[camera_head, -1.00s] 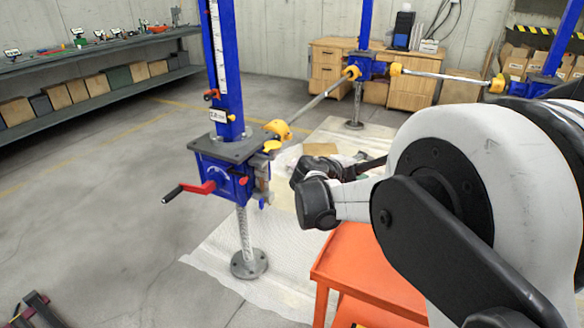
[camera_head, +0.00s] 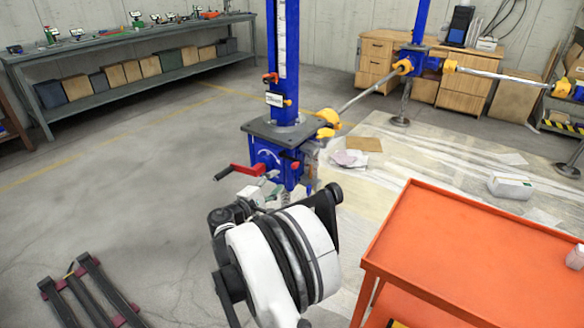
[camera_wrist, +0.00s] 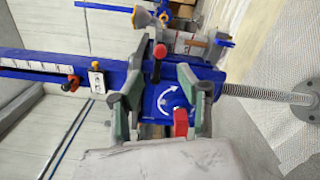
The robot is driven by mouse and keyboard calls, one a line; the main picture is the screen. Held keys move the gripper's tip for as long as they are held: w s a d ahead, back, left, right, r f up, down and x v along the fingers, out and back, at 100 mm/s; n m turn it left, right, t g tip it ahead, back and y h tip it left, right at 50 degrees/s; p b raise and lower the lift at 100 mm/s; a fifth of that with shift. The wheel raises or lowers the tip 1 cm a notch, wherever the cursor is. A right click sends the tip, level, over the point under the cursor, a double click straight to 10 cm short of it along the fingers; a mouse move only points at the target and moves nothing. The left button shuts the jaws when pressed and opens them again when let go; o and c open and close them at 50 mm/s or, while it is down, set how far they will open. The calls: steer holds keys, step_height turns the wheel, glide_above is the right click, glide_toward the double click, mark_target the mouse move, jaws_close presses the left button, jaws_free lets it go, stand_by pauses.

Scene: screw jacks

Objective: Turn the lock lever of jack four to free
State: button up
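The nearest jack has a blue gearbox (camera_head: 278,158) under a tall blue column; I cannot read its label as jack four. A black lever with a red round knob sits on the gearbox; the knob (camera_wrist: 160,51) is in the wrist view, and a small red end (camera_head: 295,165) shows in the head view. My gripper (camera_wrist: 160,82) is open in front of the gearbox face. The lever stands between its two green-padded fingers, and I see no clear contact. The red crank (camera_head: 243,169) shows between the finger bases (camera_wrist: 181,122). In the head view my arm partly hides the gripper.
An orange cart (camera_head: 465,250) stands at the right front. A yellow-ended shaft (camera_head: 372,93) joins the jack to another at the back. Dark rails (camera_head: 85,290) lie on the floor at left. A shelf (camera_head: 130,50) lines the left wall. Floor left of the jack is clear.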

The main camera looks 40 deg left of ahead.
mark_target(294, 168)
steer(key=w, duration=0.4)
steer(key=w+b, duration=0.1)
steer(key=w, duration=0.2)
steer(key=w+a, duration=0.1)
steer(key=w, duration=0.3)
steer(key=shift+w, duration=0.35)
jaws_close()
